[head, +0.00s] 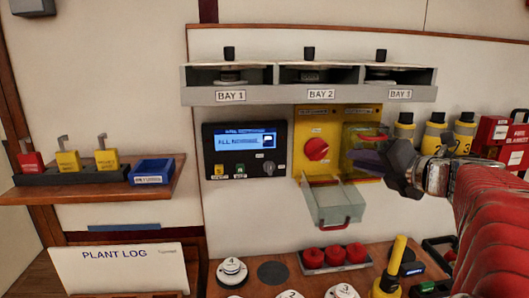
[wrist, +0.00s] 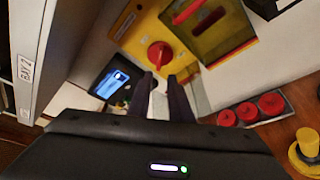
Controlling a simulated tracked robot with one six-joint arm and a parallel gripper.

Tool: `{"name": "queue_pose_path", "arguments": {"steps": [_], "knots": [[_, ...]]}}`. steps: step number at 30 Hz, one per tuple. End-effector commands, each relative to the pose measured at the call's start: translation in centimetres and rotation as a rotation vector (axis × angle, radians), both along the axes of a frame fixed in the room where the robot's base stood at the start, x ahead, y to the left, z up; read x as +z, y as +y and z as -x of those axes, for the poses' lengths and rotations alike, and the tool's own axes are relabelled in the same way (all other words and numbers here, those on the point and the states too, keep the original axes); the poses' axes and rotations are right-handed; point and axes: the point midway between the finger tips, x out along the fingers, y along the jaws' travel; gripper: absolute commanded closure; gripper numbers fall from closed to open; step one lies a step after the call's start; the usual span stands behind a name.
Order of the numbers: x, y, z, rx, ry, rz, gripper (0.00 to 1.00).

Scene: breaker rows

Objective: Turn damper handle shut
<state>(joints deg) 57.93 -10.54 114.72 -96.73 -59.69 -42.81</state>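No label that I can read marks the damper handle. A red rotary handle (head: 317,149) sits on a yellow plate (head: 316,117) on the wall; it also shows in the wrist view (wrist: 160,55), just beyond the fingertips. A clear cover (head: 334,204) hangs open below that plate. Beside it is a second yellow unit behind a tinted cover, with a red part (head: 372,138) on top. An upright yellow lever (head: 397,258) stands on the bench at the lower right. My gripper (head: 362,158) is in front of the second unit; its dark fingers (wrist: 160,84) are apart and empty.
A display panel (head: 245,150) is to the left. Red caps (head: 335,255) and white discs stand on the bench below. Yellow-black cylinders (head: 434,132) and red boxes (head: 493,132) are at the right.

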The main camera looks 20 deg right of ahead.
Motion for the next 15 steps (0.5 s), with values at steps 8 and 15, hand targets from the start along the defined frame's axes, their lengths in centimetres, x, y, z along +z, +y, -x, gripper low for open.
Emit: {"name": "queue_pose_path", "arguments": {"steps": [8, 15], "knots": [[1.3, 2.9, -2.8, -0.074, -0.072, -0.094, 1.0], [1.8, 6.7, -5.1, -0.205, -0.141, -0.289, 1.0]]}}
